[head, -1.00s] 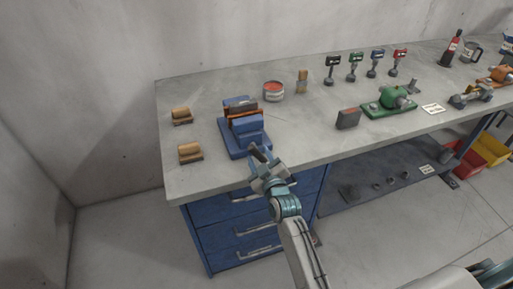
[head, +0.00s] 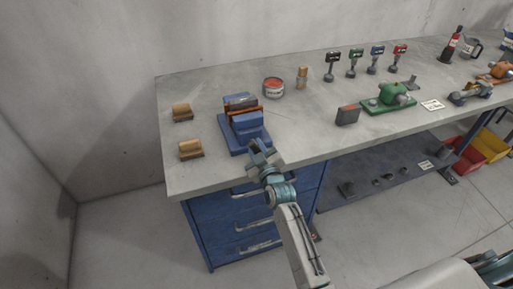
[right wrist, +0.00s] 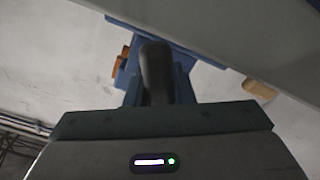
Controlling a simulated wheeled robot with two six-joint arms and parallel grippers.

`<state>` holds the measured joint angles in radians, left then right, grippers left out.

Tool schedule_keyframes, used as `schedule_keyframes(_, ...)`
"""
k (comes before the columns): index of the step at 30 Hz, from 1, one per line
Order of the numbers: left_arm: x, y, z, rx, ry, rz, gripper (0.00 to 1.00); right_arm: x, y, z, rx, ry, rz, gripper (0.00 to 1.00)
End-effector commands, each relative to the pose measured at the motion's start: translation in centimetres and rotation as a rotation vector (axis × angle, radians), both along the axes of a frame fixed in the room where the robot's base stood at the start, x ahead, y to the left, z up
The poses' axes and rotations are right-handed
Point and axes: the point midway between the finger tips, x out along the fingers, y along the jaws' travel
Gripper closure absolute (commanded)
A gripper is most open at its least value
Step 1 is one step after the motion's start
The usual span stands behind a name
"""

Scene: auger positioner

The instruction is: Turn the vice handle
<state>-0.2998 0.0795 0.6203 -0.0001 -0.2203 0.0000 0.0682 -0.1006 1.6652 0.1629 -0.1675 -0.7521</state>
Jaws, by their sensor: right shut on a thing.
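The blue vice (head: 240,132) stands near the front left edge of the bench, with orange-brown pieces at its jaws. It also shows in the right wrist view (right wrist: 131,68), partly hidden behind my finger. My right gripper (head: 261,152) is at the front end of the vice, by the bench edge. My left gripper is not in view.
Two wooden blocks (head: 191,149) (head: 182,113) lie left of the vice. A red-topped can (head: 273,87), a green machine (head: 390,97) and a dark block (head: 347,115) stand to its right. Blue drawers (head: 240,225) are below the bench edge.

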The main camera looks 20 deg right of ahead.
Motion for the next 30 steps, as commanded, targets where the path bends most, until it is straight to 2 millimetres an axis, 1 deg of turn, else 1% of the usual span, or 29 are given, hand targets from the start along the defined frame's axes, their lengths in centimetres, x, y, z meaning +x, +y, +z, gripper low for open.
schedule_keyframes(3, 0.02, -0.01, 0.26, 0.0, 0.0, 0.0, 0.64, -0.01, 0.05, 0.04, 0.085, 0.004, 0.0, 1.0)
schedule_keyframes(6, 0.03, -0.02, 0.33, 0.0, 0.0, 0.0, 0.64, -0.02, 0.07, 0.01, 0.132, 0.005, 0.0, 1.0)
schedule_keyframes(15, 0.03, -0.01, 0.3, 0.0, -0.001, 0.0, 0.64, -0.01, 0.08, -0.04, 0.144, 0.005, 0.0, 1.0)
schedule_keyframes(16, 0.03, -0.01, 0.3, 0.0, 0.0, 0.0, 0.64, -0.02, 0.08, -0.04, 0.144, 0.006, 0.0, 0.72)
schedule_keyframes(18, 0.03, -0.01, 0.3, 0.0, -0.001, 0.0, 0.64, -0.02, 0.08, -0.04, 0.143, 0.006, 0.0, 0.59)
schedule_keyframes(19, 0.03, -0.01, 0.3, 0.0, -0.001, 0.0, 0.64, -0.02, 0.07, -0.05, 0.143, 0.006, 0.0, 0.56)
schedule_keyframes(26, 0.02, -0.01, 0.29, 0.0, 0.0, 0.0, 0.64, -0.02, 0.07, -0.05, 0.143, 0.005, 0.0, 0.56)
schedule_keyframes(30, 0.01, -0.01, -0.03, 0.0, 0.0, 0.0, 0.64, -0.69, 0.06, -0.27, 0.143, 0.007, 0.0, 0.56)
